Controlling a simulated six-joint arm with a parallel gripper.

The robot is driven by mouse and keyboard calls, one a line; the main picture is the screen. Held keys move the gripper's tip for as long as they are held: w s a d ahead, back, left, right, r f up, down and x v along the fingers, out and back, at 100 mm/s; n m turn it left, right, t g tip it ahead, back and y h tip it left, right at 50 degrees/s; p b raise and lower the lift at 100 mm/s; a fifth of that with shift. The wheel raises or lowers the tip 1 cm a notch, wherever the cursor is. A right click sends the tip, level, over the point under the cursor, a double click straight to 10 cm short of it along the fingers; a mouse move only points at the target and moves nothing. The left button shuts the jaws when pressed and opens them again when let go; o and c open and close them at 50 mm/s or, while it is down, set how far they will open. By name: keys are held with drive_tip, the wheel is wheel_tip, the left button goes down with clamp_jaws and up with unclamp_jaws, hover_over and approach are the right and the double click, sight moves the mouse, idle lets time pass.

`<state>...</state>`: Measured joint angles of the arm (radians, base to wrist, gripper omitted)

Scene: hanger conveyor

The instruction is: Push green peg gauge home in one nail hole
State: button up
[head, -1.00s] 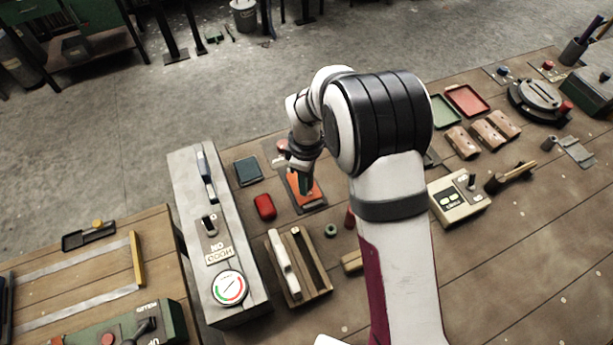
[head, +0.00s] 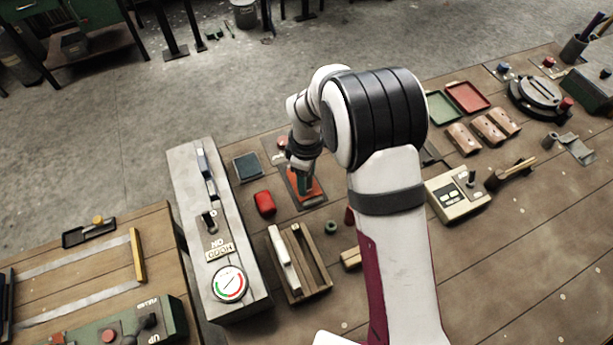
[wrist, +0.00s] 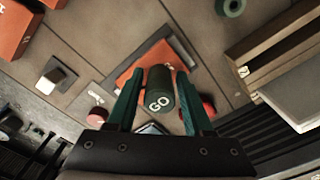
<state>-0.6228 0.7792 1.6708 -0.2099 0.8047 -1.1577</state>
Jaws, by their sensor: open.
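The green peg gauge (wrist: 160,90), a dark green cylinder with "GO" in white on its end, shows in the wrist view between my fingers. My gripper (wrist: 161,84) is open, with one green finger on each side of the peg; I cannot tell whether either touches it. Behind the peg is an orange block (wrist: 134,71) on a dark plate. In the head view my gripper (head: 303,187) points down over this orange block (head: 317,190). The peg's lower end and any nail hole under it are hidden, so I cannot tell how deep it sits.
A red object (head: 264,203) and a dark square pad (head: 248,167) lie left of the block. A wooden rack (head: 307,292) and a green ring (head: 331,227) are nearer. A grey gauge panel (head: 190,180) borders the left side.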

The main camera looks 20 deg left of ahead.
drive_tip(key=o, duration=0.6)
drive_tip(key=shift+c, duration=0.2)
drive_tip(key=shift+r, duration=3)
drive_tip(key=s+d+r+m, duration=0.3)
drive_tip(key=d+r+m, duration=0.4)
drive_tip(key=d+r, duration=0.25)
drive_tip(key=s+d+r+m+y, duration=0.1)
drive_tip(key=s+d+m, duration=0.5)
drive_tip(key=s+m, duration=0.2)
drive_tip(key=s+d+r+m, duration=0.2)
drive_tip(key=s+d+m, duration=0.4)
drive_tip(key=s, duration=0.5)
drive_tip(key=m, duration=0.2)
drive_tip(key=shift+s+d+m+y, duration=0.2)
drive_tip(key=shift+m+y, duration=0.1)
drive_tip(key=shift+y, duration=0.1)
